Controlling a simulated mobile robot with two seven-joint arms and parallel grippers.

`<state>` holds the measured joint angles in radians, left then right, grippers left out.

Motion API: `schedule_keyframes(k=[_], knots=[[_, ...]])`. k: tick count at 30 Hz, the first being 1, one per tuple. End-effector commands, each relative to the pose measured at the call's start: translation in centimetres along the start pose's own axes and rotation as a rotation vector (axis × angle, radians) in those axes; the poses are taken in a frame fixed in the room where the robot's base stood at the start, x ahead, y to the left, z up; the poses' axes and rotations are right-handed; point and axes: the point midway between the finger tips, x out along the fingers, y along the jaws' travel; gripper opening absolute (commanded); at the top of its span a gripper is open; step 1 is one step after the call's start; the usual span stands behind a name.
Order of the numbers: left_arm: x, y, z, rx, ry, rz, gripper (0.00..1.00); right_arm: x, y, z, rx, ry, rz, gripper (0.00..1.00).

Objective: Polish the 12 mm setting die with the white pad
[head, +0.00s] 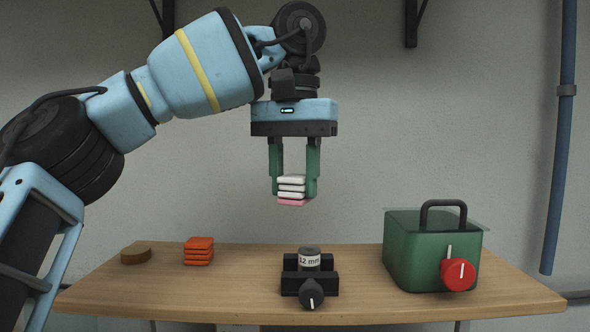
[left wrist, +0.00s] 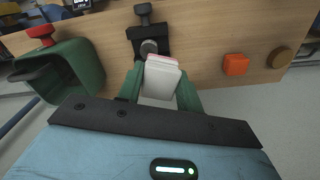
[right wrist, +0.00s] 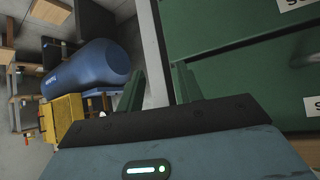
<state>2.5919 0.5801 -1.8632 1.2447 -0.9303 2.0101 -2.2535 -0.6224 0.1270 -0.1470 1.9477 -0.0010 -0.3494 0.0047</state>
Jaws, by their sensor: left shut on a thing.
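My left gripper (head: 294,185) is shut on the white pad (head: 291,181), a layered white block with a pink bottom layer. It holds the pad in the air above the table. The pad also shows between the green fingers in the left wrist view (left wrist: 162,80). The right gripper (right wrist: 160,85) shows only in the right wrist view, open and empty.
An orange layered pad (head: 198,251) and a brown round pad (head: 136,254) lie on the left of the wooden table (head: 240,292). A green box (head: 425,250) with a handle and red knob stands at right. Green drawers (right wrist: 230,30) are beside my right gripper.

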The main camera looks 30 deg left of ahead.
Motion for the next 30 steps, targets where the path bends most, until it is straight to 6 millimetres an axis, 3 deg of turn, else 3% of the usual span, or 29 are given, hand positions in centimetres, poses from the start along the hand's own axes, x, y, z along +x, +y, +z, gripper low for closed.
schedule_keyframes(k=[13,30], knots=[[4.2,0.0,0.0,0.0,-0.001,0.0,0.14,0.2,0.1,-0.5,-0.001,0.01,0.0,0.36],[5.0,-0.1,0.1,-0.002,0.005,0.001,0.14,0.1,0.1,-0.5,-0.001,0.01,0.0,0.36]])
